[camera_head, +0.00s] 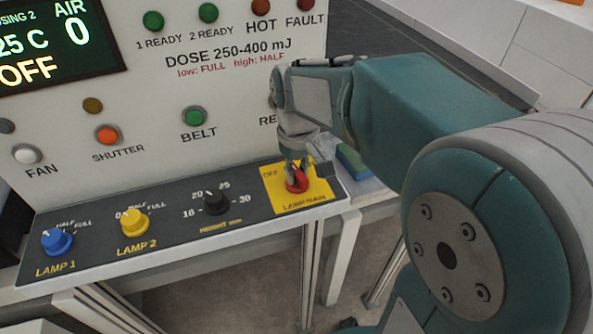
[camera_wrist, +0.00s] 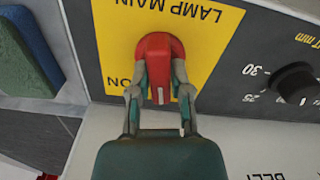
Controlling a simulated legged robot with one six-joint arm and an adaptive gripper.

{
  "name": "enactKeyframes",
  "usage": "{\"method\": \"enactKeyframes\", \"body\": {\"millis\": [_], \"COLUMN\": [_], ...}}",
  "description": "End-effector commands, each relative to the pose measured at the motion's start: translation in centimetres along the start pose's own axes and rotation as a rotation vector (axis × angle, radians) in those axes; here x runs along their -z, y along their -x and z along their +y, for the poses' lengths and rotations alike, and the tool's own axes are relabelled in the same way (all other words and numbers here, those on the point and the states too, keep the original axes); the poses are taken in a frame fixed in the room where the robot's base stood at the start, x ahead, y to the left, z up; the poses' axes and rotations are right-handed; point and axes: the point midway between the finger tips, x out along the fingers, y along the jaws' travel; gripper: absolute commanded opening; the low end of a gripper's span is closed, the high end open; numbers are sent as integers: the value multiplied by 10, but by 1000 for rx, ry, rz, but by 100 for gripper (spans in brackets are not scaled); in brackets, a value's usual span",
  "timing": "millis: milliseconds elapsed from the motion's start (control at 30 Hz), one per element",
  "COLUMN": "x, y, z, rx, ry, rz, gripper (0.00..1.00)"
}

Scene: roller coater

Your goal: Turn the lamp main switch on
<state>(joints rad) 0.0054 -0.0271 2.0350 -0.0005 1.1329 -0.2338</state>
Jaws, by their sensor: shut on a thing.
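The lamp main switch is a red rotary knob (camera_head: 297,184) on a yellow plate (camera_head: 284,206) at the right end of the sloped control panel. My gripper (camera_head: 295,175) reaches down from above with its fingers on the knob. In the wrist view the red knob (camera_wrist: 160,58) sits between the two fingertips (camera_wrist: 158,78), which are shut on its sides. Its white pointer mark points toward my gripper's palm. The upside-down ON label shows left of the fingers; in the head view OFF shows at the plate's upper left.
Left along the panel are a black knob (camera_head: 216,202), the yellow LAMP 2 knob (camera_head: 133,222) and the blue LAMP 1 knob (camera_head: 56,241). Buttons, including the green BELT one (camera_head: 194,117), are on the wall behind. A green-blue block (camera_head: 352,162) lies just right of the panel.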

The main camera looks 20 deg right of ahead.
Motion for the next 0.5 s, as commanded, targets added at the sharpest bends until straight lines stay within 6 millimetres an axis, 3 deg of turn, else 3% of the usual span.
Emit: {"method": "enactKeyframes", "body": {"millis": [500], "x": [-1], "y": [-2], "z": [-1], "rx": [1], "ry": [-488], "rz": [-4], "gripper": [0]}}
